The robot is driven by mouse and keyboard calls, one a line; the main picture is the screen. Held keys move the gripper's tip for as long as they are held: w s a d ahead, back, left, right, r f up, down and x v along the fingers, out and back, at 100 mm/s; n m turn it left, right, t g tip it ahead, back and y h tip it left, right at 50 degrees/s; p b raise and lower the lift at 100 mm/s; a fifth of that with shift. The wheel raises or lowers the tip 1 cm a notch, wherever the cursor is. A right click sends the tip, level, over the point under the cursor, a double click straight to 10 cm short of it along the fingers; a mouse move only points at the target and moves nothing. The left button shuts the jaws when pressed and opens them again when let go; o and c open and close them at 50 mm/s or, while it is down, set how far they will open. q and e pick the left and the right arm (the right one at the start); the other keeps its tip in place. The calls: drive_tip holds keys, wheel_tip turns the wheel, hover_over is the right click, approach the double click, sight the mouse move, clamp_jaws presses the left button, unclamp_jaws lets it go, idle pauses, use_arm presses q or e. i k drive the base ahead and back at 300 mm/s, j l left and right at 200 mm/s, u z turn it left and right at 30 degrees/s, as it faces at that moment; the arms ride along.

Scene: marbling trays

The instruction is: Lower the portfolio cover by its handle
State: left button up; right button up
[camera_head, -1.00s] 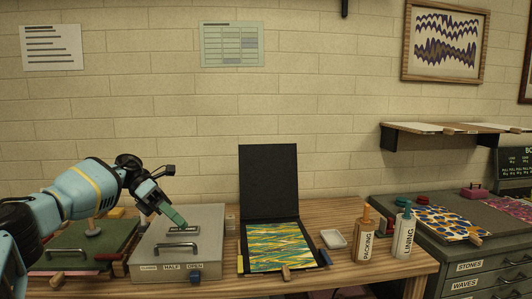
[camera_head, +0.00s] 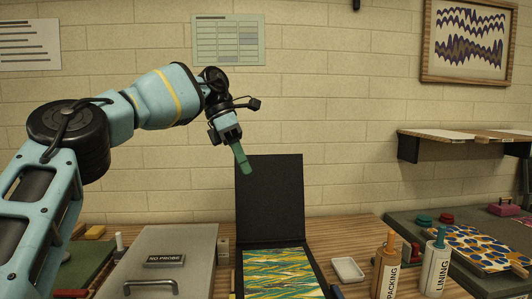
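The portfolio's black cover (camera_head: 270,205) stands upright, open, at the back of its base. A sheet marbled in green, yellow and white (camera_head: 282,268) lies in the base, whose front edge is cut off by the picture's bottom. I cannot make out a handle on the cover. My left gripper (camera_head: 243,160) points down, its green tip at the cover's top left corner in the picture. Whether it touches the cover, and whether its fingers are open, I cannot tell. My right gripper is not in view.
A grey box lid labelled NO PROBE (camera_head: 164,260) with a metal handle lies left of the portfolio. To the right are a small white dish (camera_head: 347,269), a PACKING bottle (camera_head: 386,270) and a LINING bottle (camera_head: 435,268). A wall shelf (camera_head: 460,141) juts out at right.

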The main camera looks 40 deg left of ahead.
sight(270, 200)
drive_tip(key=i+j, duration=0.35)
drive_tip(key=j, duration=0.15)
drive_tip(key=i+j, duration=0.35)
drive_tip(key=j, duration=0.15)
drive_tip(key=i+j, duration=0.4)
drive_tip(key=j, duration=0.15)
